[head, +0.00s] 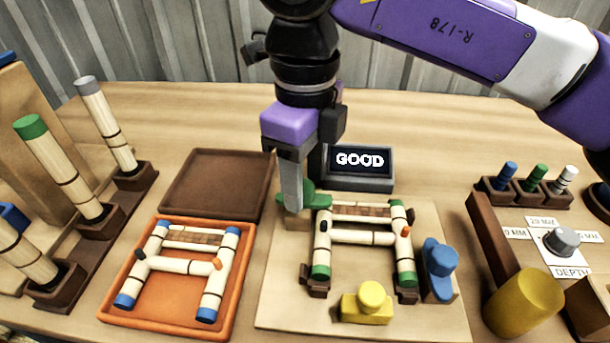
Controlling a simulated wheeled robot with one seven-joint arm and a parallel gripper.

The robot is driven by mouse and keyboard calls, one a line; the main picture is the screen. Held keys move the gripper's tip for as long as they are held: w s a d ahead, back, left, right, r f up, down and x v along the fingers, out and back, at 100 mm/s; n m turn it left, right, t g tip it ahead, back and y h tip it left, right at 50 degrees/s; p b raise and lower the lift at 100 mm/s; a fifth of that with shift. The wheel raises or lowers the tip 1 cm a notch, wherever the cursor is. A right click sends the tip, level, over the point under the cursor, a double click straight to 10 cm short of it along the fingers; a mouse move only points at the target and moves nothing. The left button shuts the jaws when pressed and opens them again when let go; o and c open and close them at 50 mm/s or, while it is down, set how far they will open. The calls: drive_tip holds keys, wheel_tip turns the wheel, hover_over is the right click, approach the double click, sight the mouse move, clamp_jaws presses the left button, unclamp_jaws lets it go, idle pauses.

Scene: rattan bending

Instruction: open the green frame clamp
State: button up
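The green frame clamp (318,199) stands at the back left corner of the pale board (285,315), beside a rattan frame (365,237) with green end bands. Part of the clamp is hidden behind the finger. The blue clamp (440,262) is at the frame's right, and the yellow clamp (369,302) is at its front.
A display (360,161) reading "GOOD" stands behind the board. An orange tray (108,312) with a blue-banded frame and a brown tray (215,180) are left. Upright poles in holders stand far left. A yellow cylinder (523,303), grey knob (562,241) and small pegs (535,178) are right.

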clamp_jaws()
drive_tip(key=shift+n, duration=0.3)
drive_tip(key=n, duration=0.3)
drive_tip(key=shift+w+r+n+p, duration=0.1)
drive_tip(key=shift+n+p, duration=0.2)
drive_tip(key=shift+p, duration=0.1)
drive_tip(key=n+p, duration=0.1)
drive_tip(key=n, duration=0.3)
drive_tip(key=shift+n, duration=0.3)
drive_tip(key=n+p, duration=0.1)
drive_tip(key=n, duration=0.3)
drive_tip(key=shift+n, duration=0.3)
drive_tip(key=shift+w+a+n+p, duration=0.1)
drive_tip(key=shift+n+p, duration=0.25)
drive_tip(key=shift+n, duration=1.85)
